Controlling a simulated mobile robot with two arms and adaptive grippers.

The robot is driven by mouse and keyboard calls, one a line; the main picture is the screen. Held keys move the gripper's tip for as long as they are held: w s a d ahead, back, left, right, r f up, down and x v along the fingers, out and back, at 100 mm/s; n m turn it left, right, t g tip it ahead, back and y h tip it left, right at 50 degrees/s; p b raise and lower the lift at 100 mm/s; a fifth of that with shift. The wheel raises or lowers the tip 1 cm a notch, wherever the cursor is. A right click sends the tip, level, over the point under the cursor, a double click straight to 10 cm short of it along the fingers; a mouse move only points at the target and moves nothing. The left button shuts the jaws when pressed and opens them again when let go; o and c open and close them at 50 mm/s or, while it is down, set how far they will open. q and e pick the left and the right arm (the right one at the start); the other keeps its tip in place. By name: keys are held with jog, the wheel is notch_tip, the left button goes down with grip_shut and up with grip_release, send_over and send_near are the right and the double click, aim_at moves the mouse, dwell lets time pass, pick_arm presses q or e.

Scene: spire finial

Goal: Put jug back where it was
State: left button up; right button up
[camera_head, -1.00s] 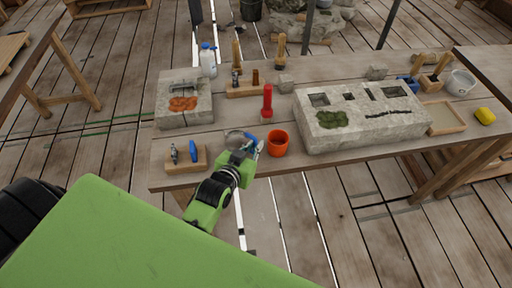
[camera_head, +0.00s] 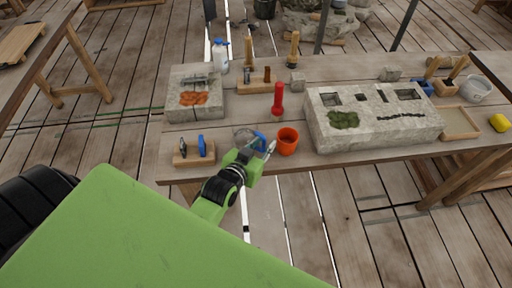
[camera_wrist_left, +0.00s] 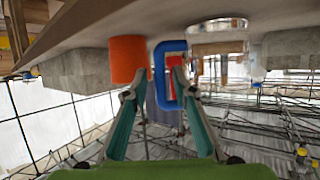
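My right gripper is not in view.
An orange-red cup (camera_head: 288,141) stands close right of my left gripper and also shows in the wrist view (camera_wrist_left: 127,57). A wooden tool block (camera_head: 193,152) is to the left. A red tool (camera_head: 278,99) stands behind. A stone block (camera_head: 373,119) is to the right.

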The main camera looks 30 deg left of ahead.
pick_arm(q)
jog(key=b+v, duration=0.1)
jog(key=v, duration=1)
jog(key=shift+s, duration=0.2)
jog(key=s+d+f+g, duration=0.1)
jog(key=s+f+g, duration=0.15)
jog(key=f, duration=0.75)
jog(key=s+d+f+m+g+h, duration=0.1)
jog(key=s+f, duration=0.2)
jog(key=f, duration=0.7)
jog(key=s+d+f+g, duration=0.2)
jog(key=s+f, duration=0.1)
jog(key=f, duration=0.7)
jog(key=s+a+f+g, duration=0.2)
jog(key=s+f+g, duration=0.1)
jog(key=s+f, duration=0.7)
jog(key=s+a+f+m+g+y, duration=0.1)
jog(key=s+a+f+g, duration=0.2)
jog(key=s+f, duration=0.7)
jog(key=s+g, duration=0.1)
jog(key=s, duration=0.3)
jog(key=shift+s+f, duration=0.15)
jog(key=shift+s, duration=0.25)
